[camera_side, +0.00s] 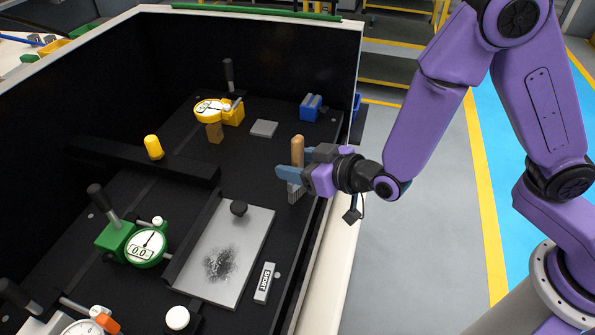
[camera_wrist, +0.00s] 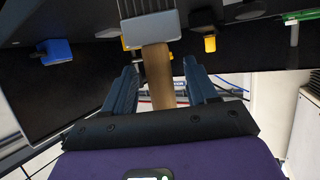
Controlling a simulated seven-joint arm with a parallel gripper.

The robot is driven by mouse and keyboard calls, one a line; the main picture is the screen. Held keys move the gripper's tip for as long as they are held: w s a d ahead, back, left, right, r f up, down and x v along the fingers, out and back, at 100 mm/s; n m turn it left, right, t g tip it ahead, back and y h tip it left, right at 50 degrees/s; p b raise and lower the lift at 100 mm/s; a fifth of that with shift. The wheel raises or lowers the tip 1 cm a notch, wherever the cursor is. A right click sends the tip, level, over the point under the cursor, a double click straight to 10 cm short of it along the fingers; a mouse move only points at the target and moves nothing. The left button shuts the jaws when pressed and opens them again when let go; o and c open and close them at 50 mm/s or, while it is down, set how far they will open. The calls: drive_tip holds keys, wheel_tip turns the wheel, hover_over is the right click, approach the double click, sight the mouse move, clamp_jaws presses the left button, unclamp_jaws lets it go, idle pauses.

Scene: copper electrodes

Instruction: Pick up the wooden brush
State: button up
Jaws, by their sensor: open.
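The wooden brush (camera_side: 297,148) stands upright near the right edge of the black work surface, handle up and bristles down. In the wrist view its wooden handle (camera_wrist: 157,75) lies between the two blue fingers, and its grey head (camera_wrist: 150,28) is beyond them. My gripper (camera_side: 292,168) reaches in from the right at brush height, with the fingers on either side of the handle. In the wrist view my gripper (camera_wrist: 160,82) is open, with gaps visible beside the handle. The fingers partly hide the brush's middle in the side view.
A metal plate (camera_side: 245,235) with dark powder and a black knob lies left of the brush. A block marked SHORE (camera_side: 265,283) is in front. Green (camera_side: 145,247) and yellow (camera_side: 210,110) dial gauges stand farther left and back. A blue block (camera_side: 311,107) is behind. Black walls enclose the surface.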

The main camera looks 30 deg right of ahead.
sight(301, 150)
drive_tip(key=shift+x, duration=1.1)
clamp_jaws()
drive_tip(key=shift+r, duration=0.4)
drive_tip(key=r, duration=0.3)
drive_tip(key=shift+s+d, duration=0.1)
drive_tip(key=shift+s, duration=0.2)
drive_tip(key=s+d+r, duration=0.7)
drive_tip(key=s+r, duration=0.2)
drive_tip(key=s, duration=0.2)
drive_tip(key=shift+d, duration=0.25)
drive_tip(key=shift+s+r, duration=0.1)
